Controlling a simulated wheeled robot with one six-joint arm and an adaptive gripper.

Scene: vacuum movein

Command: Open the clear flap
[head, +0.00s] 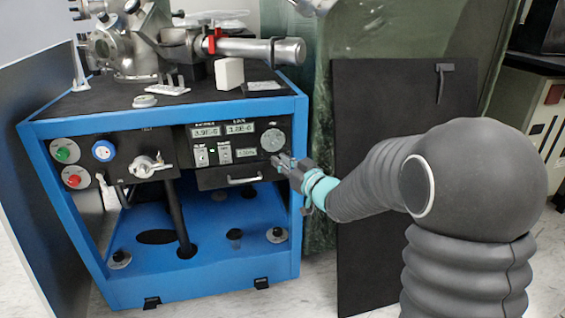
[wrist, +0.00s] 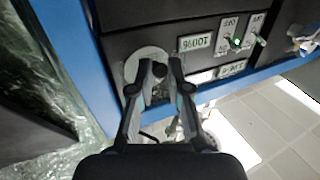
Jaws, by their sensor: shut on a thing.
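My gripper (head: 281,160) is at the right end of the instrument panel, just below the round grey dial (head: 271,140). In the wrist view my gripper (wrist: 160,68) has its fingertips close together over the pale round dial (wrist: 148,60). It is shut on a small part there, mostly hidden between the fingertips. I cannot tell whether that part is the clear flap. No clear flap stands out for certain in either view.
The panel sits in a blue-framed cart (head: 210,108) with metal vacuum parts (head: 130,50) on top. A drawer handle (head: 244,179) is below the readouts. A glossy green sheet (head: 318,110) and a dark board (head: 370,110) stand close on the right.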

